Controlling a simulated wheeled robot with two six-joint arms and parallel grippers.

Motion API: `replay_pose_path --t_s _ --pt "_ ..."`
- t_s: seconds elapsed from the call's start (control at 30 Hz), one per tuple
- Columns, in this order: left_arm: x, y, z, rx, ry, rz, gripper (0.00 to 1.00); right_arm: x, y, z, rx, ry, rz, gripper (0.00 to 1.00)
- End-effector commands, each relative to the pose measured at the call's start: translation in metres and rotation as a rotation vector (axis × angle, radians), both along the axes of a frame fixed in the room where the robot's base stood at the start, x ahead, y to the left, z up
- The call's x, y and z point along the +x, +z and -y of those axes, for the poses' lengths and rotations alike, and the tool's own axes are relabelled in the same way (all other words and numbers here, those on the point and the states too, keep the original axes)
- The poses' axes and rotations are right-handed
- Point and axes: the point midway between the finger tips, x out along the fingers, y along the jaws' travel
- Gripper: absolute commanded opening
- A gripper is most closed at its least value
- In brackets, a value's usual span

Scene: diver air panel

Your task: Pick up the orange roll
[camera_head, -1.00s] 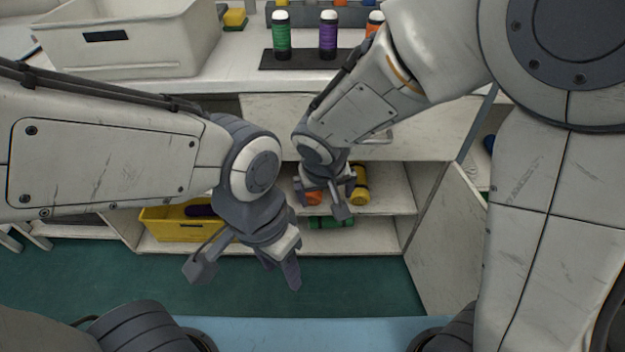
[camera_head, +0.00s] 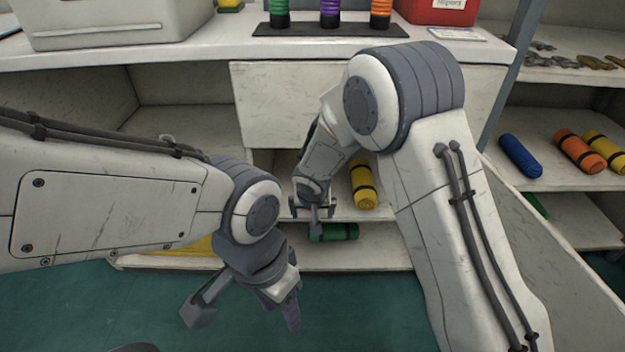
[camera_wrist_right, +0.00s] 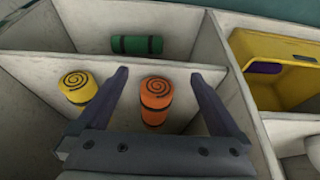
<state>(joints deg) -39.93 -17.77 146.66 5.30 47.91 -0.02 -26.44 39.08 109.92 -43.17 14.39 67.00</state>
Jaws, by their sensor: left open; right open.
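An orange roll (camera_wrist_right: 156,100) with dark straps and a spiral end lies in a shelf compartment in the right wrist view. My right gripper (camera_wrist_right: 157,77) is open, with its two fingers on either side of the roll and a visible gap to each. I cannot tell how deep the fingers reach around it. In the head view my right gripper (camera_head: 312,208) is at the shelf below the drawer front and hides this roll. My left gripper (camera_head: 243,308) is open and empty over the green floor. Another orange roll (camera_head: 580,152) lies on the right-hand shelf.
A yellow roll (camera_wrist_right: 77,87) lies left of the orange one, and a green roll (camera_wrist_right: 137,44) lies in the adjoining compartment. A yellow bin (camera_wrist_right: 275,68) stands beyond the divider. A blue roll (camera_head: 520,156) lies on the right-hand shelf. The counter (camera_head: 215,45) overhangs the shelves.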

Motion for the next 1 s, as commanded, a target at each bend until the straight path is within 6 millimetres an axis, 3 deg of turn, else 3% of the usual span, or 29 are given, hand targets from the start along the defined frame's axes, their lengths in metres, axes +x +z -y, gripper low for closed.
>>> replay_pose_path --t_s 0.13,0.3,0.47,0.77,1.0 --pt "0.000 0.018 0.000 0.000 0.000 0.000 0.50 0.032 0.003 0.001 0.000 -0.004 -0.001 1.00" --pt "0.000 0.019 0.000 0.000 0.000 0.000 0.50 0.054 0.000 0.000 -0.001 -0.003 0.000 1.00" --pt "0.000 0.017 0.000 0.001 0.000 -0.001 0.50 0.061 -0.004 0.000 -0.001 0.001 -0.001 1.00" --pt "0.000 0.001 0.000 0.001 0.000 -0.001 0.50 0.076 -0.043 0.000 -0.001 0.001 -0.002 1.00" --pt "0.000 0.001 0.000 0.001 0.000 -0.001 0.50 0.079 -0.047 0.000 -0.001 0.002 0.000 1.00"
